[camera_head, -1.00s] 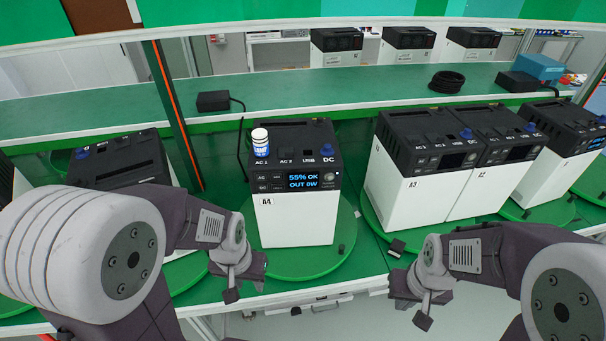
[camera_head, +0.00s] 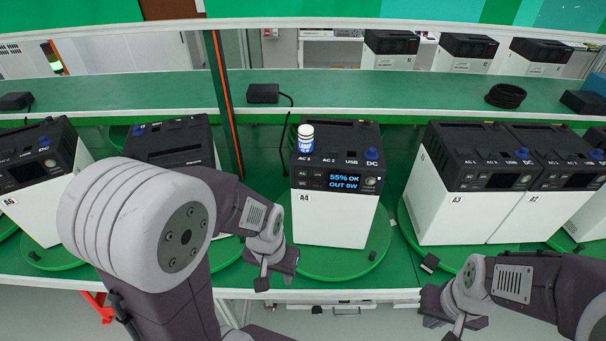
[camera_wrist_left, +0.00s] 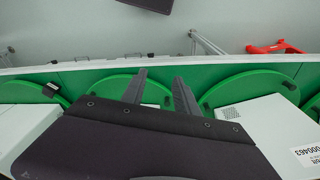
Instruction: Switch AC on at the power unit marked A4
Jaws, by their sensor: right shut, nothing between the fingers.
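The power unit marked A4 (camera_head: 335,217) stands on a green turntable (camera_head: 345,262), black on top and white below, its front facing me. Its lit display (camera_head: 344,182) reads "55% OK" and "OUT 0W". Small dark AC and DC buttons (camera_head: 303,179) sit left of the display. A white and blue cylinder (camera_head: 305,139) stands on its top at the AC 1 label. My left gripper (camera_head: 263,278) is below and left of the unit, apart from it; in the left wrist view its two fingers (camera_wrist_left: 159,85) are spread and empty. My right gripper (camera_head: 448,328) is shut and empty, low at the right.
Units A3 (camera_head: 445,215) and A2 (camera_head: 530,215) stand to the right, other units to the left. An orange-edged post (camera_head: 225,115) rises behind and left of A4. A black adapter (camera_head: 263,94) lies on the shelf behind. A small dark block (camera_head: 430,262) is at the table's front edge.

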